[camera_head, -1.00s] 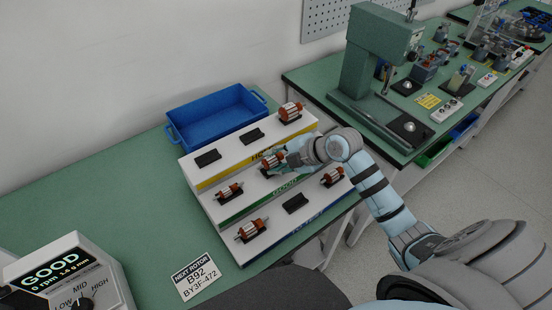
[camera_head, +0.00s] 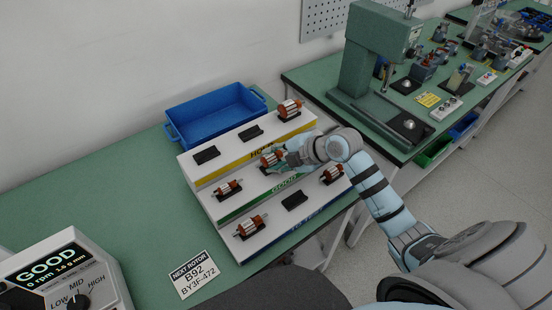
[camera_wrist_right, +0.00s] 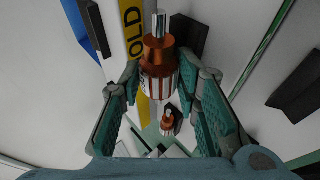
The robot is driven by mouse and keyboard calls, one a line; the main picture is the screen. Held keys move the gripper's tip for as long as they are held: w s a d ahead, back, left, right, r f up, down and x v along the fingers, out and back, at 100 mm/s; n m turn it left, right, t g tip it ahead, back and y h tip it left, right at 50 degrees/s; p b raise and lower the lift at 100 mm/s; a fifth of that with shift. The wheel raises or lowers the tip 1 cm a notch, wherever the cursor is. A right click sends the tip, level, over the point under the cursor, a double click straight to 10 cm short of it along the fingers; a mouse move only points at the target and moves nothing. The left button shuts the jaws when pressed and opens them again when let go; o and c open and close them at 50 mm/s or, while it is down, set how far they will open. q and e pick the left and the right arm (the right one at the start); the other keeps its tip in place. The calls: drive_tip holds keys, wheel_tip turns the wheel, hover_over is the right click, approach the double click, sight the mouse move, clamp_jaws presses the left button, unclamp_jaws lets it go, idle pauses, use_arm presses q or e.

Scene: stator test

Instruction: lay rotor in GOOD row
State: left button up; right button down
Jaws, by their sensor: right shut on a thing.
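My right gripper (camera_head: 280,158) is shut on a copper-and-silver rotor (camera_head: 270,157) at the middle step of the white stepped rack, the step with the green GOOD strip (camera_head: 270,198). In the right wrist view the held rotor (camera_wrist_right: 159,72) sits between the fingers (camera_wrist_right: 160,90), its shaft toward the top. A black cradle (camera_wrist_right: 192,36) shows close beside and behind it; I cannot tell whether the rotor touches it. Another rotor (camera_head: 228,188) lies in a cradle to the left on the same step. The gripper hides the right end of this step. My left gripper is not in view.
The top HOLD step has one rotor (camera_head: 290,108) and two empty cradles (camera_head: 207,155). The bottom step has two rotors (camera_head: 251,226) and an empty cradle (camera_head: 295,200) between them. A blue bin (camera_head: 215,128) stands behind. A tester (camera_head: 62,275) reads GOOD.

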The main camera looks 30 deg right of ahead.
drive_tip(key=shift+s+f+g, duration=0.15)
drive_tip(key=shift+s+f, duration=0.15)
drive_tip(key=shift+f, duration=0.25)
drive_tip(key=shift+s+f+g, duration=0.15)
drive_tip(key=shift+s+f, duration=0.15)
drive_tip(key=shift+f, duration=0.25)
drive_tip(key=c, duration=1.6)
unclamp_jaws()
drive_tip(key=o, duration=0.3)
drive_tip(key=shift+w+f, duration=0.1)
drive_tip(key=shift+w, duration=0.05)
drive_tip(key=o, duration=0.3)
drive_tip(key=shift+w+a+f, duration=0.1)
drive_tip(key=shift+w+f, duration=0.05)
drive_tip(key=shift+w, duration=0.15)
drive_tip(key=shift+w+f, duration=0.1)
drive_tip(key=shift+w, duration=0.1)
drive_tip(key=shift+s+d+r, duration=0.3)
